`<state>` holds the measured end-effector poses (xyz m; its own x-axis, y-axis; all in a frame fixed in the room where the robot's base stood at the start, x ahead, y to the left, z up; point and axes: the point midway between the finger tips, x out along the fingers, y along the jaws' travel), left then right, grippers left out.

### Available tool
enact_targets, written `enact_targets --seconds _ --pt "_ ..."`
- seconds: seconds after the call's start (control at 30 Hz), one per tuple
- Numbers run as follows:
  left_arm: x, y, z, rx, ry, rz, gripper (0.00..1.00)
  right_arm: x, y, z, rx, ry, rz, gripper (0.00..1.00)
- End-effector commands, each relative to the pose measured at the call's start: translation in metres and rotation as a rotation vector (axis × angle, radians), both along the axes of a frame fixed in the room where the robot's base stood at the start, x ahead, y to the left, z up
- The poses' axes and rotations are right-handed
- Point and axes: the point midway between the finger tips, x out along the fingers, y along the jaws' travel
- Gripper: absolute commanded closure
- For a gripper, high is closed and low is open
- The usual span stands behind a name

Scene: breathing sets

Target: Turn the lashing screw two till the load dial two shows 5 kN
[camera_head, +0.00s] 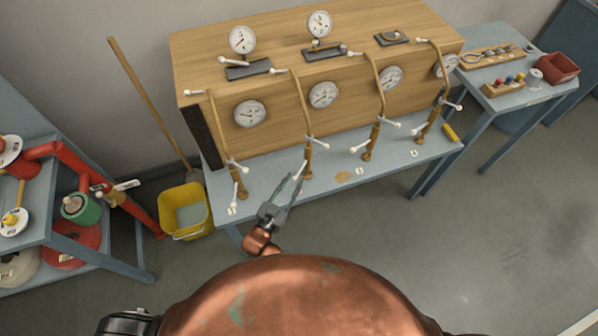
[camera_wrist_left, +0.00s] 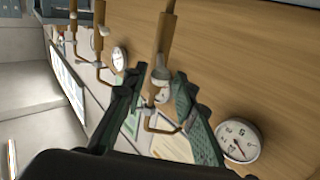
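Lashing screw two (camera_head: 309,150) is the second brass screw from the left on the rig, with a white-tipped cross handle low on it. Load dial two (camera_head: 323,95) is the white round dial beside it; its reading is too small to tell. My left gripper (camera_head: 296,181) is at the lower end of this screw, just in front of it. In the left wrist view its two green-grey fingers (camera_wrist_left: 160,100) are spread apart, with a brass screw (camera_wrist_left: 164,40) and its pale handle knob between them. I cannot tell whether they touch. My right gripper is not in view.
Neighbouring screws stand close on both sides: one at left (camera_head: 240,178) and one at right (camera_head: 376,135). A yellow bucket (camera_head: 185,212) stands left of the bench. A side table (camera_head: 530,92) with small parts and a red bin (camera_head: 557,67) is at right. The front floor is clear.

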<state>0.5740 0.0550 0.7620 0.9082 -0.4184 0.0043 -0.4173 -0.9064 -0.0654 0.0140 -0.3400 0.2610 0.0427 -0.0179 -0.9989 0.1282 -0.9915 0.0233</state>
Motion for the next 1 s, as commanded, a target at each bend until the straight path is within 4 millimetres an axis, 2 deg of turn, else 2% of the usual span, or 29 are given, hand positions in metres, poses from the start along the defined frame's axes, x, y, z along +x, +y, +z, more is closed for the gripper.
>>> enact_targets --seconds 0.1,0.2,0.53,0.73,0.87,0.93,1.0 --pt "-0.016 0.008 0.000 0.001 0.000 0.001 0.74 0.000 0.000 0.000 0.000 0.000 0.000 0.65" --pt "-0.024 0.011 0.000 0.001 0.000 0.000 0.74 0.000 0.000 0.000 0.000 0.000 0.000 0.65" --pt "-0.027 0.013 0.001 0.000 -0.002 0.000 0.74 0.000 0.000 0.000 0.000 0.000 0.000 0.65" --pt "-0.029 0.022 -0.004 0.013 0.037 0.015 0.86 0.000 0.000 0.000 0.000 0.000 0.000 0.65" --pt "-0.038 0.054 -0.020 0.053 0.166 0.062 0.95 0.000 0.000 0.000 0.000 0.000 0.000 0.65" --pt "-0.050 0.081 -0.032 0.087 0.275 0.102 1.00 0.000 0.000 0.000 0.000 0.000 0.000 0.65" --pt "-0.069 0.112 -0.044 0.122 0.399 0.146 1.00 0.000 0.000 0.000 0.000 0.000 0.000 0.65"
